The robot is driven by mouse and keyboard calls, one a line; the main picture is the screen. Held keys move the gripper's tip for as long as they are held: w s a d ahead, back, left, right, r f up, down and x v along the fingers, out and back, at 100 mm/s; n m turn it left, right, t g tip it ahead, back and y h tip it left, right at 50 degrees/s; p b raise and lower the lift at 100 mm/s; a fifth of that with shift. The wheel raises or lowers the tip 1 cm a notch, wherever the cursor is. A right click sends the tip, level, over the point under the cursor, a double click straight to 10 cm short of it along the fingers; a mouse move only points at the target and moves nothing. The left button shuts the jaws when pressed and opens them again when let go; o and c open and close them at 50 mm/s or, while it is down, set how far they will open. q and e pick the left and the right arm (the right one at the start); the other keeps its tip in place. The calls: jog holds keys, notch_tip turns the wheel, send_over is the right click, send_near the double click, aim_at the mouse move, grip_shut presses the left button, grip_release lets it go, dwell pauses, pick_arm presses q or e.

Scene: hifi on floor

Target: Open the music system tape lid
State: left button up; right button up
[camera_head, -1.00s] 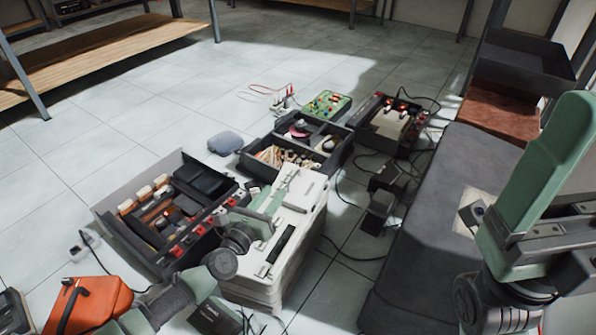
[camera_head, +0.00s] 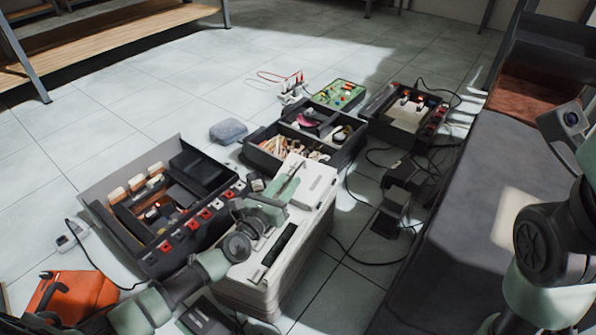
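A white box-shaped unit (camera_head: 317,206) with a long dark slot in its top stands on the floor at the centre. I cannot tell for sure whether it is the music system, and no tape lid can be made out. My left gripper (camera_head: 288,187) is over its top, at the upper left part. The fingers look thin and close to the surface; whether they touch it or are open is unclear. My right arm shows at the right edge, with its gripper fingers out of view.
A dark open case (camera_head: 130,236) with red and white buttons stands left of the white unit. A divided dark tray (camera_head: 349,151), a green board (camera_head: 338,95) and another lit device (camera_head: 409,127) lie behind. An orange bag (camera_head: 75,298) is front left. Cables cross the floor at right.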

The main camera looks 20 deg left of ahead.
aim_at(298, 169)
pick_arm(q)
jog(key=b+x, duration=0.1)
jog(key=x, duration=0.5)
jog(key=shift+w, duration=0.1)
grip_shut()
jog(key=shift+d+f, duration=0.1)
dwell(1.2)
